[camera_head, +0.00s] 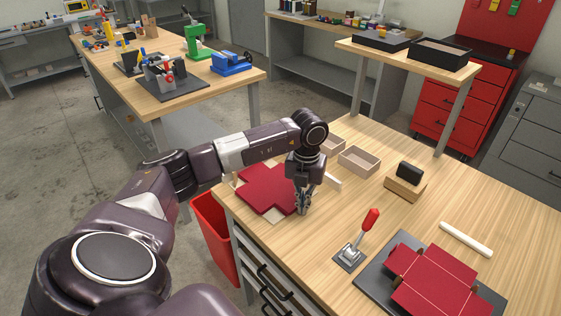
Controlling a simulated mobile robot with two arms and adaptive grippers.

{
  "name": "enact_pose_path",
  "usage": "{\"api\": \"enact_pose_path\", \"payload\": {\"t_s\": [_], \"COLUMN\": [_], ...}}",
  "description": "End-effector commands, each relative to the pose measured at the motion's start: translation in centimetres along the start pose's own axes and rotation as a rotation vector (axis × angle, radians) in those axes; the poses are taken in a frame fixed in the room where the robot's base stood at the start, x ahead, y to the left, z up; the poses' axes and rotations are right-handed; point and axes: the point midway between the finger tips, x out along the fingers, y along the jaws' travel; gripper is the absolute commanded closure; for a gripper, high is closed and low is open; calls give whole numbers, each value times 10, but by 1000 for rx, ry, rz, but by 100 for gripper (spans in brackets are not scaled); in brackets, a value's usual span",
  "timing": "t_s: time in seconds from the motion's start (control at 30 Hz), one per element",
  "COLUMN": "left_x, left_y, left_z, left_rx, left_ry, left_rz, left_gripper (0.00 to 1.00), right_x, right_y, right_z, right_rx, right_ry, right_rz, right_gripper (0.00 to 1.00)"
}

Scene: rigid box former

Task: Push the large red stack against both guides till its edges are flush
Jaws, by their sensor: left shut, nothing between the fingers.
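The large red stack (264,188) is a flat cross-shaped pile of red sheets near the table's left corner, lying on a pale base. My left gripper (303,210) is shut and empty, pointing down at the right edge of the stack. I cannot tell whether its fingertips touch the stack. A pale strip (333,182) shows just right of the gripper and may be a guide. Another small pale piece shows at the stack's left edge (236,181). My arm and gripper hide the stack's far side, so I cannot tell whether its edges are flush. My right gripper is not in view.
Two open pale boxes (358,161) stand behind the gripper. A red-handled tool (371,219), a wooden block with a black top (405,183), a white bar (466,239) and a red box blank on a dark board (375,277) lie right. A red bin (212,230) stands below the left edge.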

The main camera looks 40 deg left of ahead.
Motion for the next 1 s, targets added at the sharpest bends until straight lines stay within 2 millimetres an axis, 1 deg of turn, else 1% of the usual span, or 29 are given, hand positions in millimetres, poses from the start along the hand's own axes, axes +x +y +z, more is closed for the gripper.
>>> {"api": "enact_pose_path", "payload": {"t_s": [0.33, 0.47, 1.0], "left_x": [0, -4, -46], "left_y": [2, 2, -4], "left_z": [1, 1, -2], "left_rx": [-3, -4, -2], "left_ry": [-3, -4, -2], "left_rz": [4, 4, 3], "left_gripper": [100, 100, 100], "right_x": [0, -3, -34], "right_y": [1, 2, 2], "right_z": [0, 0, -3], "right_rx": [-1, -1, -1], "right_ry": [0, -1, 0], "right_rz": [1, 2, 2], "right_gripper": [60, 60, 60]}}
